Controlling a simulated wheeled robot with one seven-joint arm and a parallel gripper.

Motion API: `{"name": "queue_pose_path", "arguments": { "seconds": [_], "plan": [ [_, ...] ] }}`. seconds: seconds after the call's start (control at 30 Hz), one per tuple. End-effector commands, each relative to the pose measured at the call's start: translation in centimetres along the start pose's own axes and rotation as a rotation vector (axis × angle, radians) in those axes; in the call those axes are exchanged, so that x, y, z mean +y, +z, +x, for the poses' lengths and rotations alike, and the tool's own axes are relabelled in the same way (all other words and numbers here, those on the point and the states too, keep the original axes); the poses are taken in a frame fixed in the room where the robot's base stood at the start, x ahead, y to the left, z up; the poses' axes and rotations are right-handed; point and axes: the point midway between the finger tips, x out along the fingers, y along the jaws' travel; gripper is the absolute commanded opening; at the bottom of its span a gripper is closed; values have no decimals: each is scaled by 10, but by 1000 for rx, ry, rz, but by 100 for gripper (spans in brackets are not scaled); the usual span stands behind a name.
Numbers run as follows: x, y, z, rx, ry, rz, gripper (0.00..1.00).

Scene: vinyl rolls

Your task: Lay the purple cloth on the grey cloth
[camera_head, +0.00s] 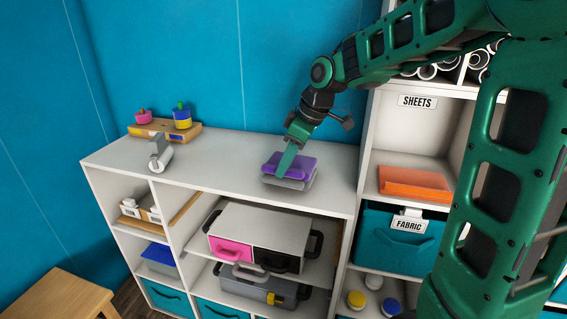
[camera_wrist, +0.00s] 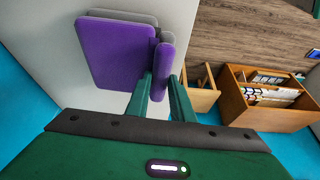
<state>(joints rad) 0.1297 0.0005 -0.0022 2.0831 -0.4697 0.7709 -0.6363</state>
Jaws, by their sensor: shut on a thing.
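The purple cloth (camera_head: 299,163) is a folded, flat pad at the right part of the white shelf top in the head view. The grey cloth (camera_head: 297,184) shows directly beneath it, mostly covered. My gripper (camera_head: 284,167) reaches down onto the purple cloth from above. In the wrist view my gripper (camera_wrist: 160,80) has its fingers at the purple cloth's (camera_wrist: 115,55) right-hand fold and is shut on it. Rims of the grey cloth (camera_wrist: 130,15) show past the purple one. Whether the two cloths touch all over is hard to tell.
A grey tape-like tool (camera_head: 160,155) and a wooden toy tray (camera_head: 150,130) stand on the shelf top at left. A wooden box (camera_wrist: 235,100) shows below in the wrist view. The shelf-top middle is clear.

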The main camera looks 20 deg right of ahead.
Motion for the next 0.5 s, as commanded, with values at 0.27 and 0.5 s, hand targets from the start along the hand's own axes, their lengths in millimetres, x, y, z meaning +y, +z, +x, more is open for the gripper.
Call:
{"name": "queue_pose_path", "arguments": {
  "seconds": [0.27, 0.5],
  "plan": [
    [0, 0, 0, 0, 0, 0, 0],
    [0, 2, 4, 0, 0, 1, 0]
  ]
}}
